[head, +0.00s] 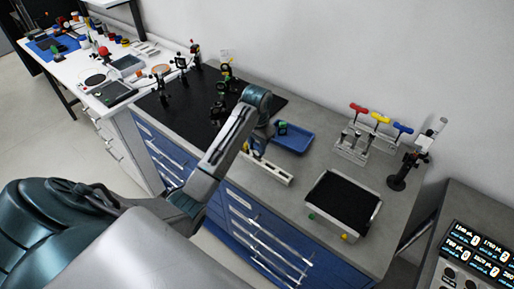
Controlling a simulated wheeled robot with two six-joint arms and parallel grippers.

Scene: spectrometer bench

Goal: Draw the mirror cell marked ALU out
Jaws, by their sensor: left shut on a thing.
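My left gripper (250,148) is low over the left end of a pale slotted block (278,175) on the grey bench, largely hidden by my own forearm and wrist. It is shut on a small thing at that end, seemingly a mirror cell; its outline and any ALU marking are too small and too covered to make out. I cannot tell whether the cell is seated in the block or clear of it. My right gripper is not in view.
A blue tray (294,142) lies behind the block, with a small green and black part (282,128) near its left edge. A black-topped tray (343,199) stands to the right. Red, yellow and blue-handled tools (381,118) stand behind. Optical mounts (222,90) stand on a black board.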

